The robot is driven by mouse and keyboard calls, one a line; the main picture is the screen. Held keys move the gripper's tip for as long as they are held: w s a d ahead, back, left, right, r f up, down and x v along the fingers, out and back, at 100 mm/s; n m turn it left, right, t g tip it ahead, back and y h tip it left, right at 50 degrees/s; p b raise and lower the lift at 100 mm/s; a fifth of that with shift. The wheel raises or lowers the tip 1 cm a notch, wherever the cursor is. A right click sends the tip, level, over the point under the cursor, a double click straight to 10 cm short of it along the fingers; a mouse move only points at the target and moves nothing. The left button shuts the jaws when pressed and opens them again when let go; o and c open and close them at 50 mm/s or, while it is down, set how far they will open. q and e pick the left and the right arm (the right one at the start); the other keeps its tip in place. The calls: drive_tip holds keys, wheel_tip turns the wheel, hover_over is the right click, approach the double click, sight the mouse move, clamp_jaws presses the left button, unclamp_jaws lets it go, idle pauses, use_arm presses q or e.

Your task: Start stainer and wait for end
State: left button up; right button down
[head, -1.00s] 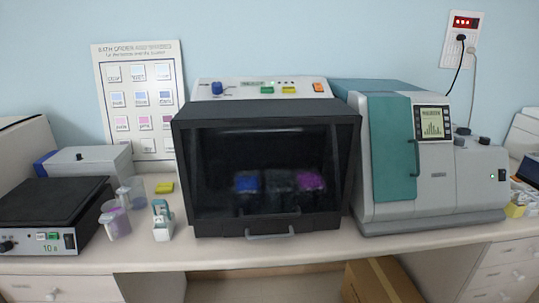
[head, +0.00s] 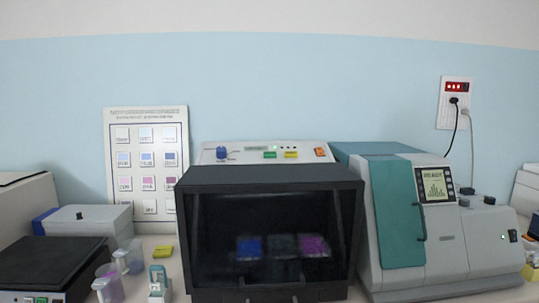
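The stainer (head: 270,235) stands in the middle of the bench with its dark see-through front door shut. Behind the door I see a blue bath (head: 249,247), a dark one and a magenta bath (head: 313,245). Its control panel (head: 262,153) on top has a blue knob (head: 222,153), a green button (head: 270,155), a yellow-green button (head: 291,155), an orange switch (head: 320,152), a small display and small lights, one glowing green. The display text is too small to read. Neither of my grippers is in view.
A teal and grey machine (head: 420,220) with a lit screen stands close on the right. A black-topped hotplate (head: 45,265), a grey box (head: 85,222), jars (head: 110,283) and a small rack (head: 158,280) stand at the left.

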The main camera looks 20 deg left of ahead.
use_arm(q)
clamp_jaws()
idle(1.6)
